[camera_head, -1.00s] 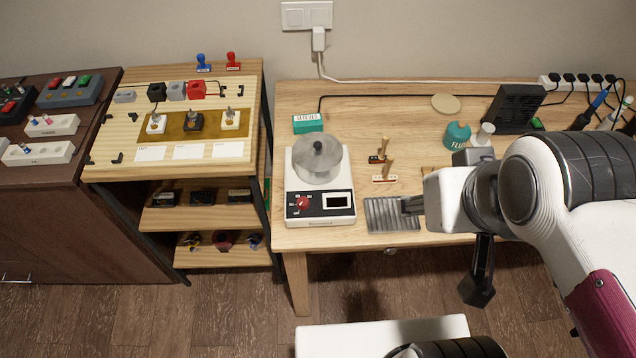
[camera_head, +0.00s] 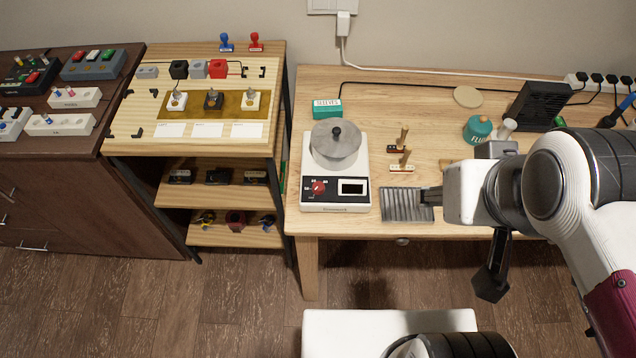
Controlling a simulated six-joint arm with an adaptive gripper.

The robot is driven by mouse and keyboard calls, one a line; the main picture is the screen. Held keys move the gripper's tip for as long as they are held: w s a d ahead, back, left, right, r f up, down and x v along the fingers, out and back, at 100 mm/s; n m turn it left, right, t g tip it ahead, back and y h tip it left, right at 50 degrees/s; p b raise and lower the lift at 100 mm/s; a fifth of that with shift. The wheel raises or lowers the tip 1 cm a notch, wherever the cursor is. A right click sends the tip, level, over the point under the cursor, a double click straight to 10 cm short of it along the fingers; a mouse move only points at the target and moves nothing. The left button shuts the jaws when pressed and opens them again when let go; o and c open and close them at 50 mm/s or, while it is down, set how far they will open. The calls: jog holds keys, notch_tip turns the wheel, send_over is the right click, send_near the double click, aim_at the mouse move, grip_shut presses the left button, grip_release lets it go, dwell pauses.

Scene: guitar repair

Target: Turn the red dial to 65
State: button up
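The red dial (camera_head: 318,188) is on the dark front panel of a white appliance (camera_head: 308,207) with a round metal pot and lid (camera_head: 336,143) on top. The appliance stands on the light wooden table, left of my arm. Marks around the dial are too small to read. A small display window (camera_head: 352,188) is right of the dial. My gripper (camera_head: 430,196) is to the right of the dial, apart from it, at the right end of a grey ridged tray. Its fingers are small and dark here, and their opening does not show clearly.
The grey ridged tray (camera_head: 400,205) lies between the appliance and my gripper. Small wooden-handled pieces (camera_head: 404,160) stand behind it. A green box (camera_head: 327,108) is behind the appliance. A teal bottle (camera_head: 477,130) and black fan (camera_head: 538,105) are farther right. A shelf (camera_head: 200,200) stands left.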

jog(key=w+a+f+n+g, duration=0.2)
jog(key=w+a+f+n, duration=0.3)
jog(key=w+a+f, duration=0.1)
jog(key=w+a+f+n+g, duration=0.2)
jog(key=w+a+f+n, duration=0.4)
jog(key=w+f, duration=0.1)
jog(key=w+a+f+n+g, duration=0.2)
jog(key=w+a+f+n, duration=0.4)
jog(key=f, duration=0.1)
jog(key=shift+w+g, duration=0.25)
jog(key=shift+g, duration=0.05)
jog(key=shift+w+r+n, duration=0.25)
jog(key=shift+n, duration=0.45)
jog(key=shift+w+a+n, duration=0.1)
jog(key=shift+n, duration=0.8)
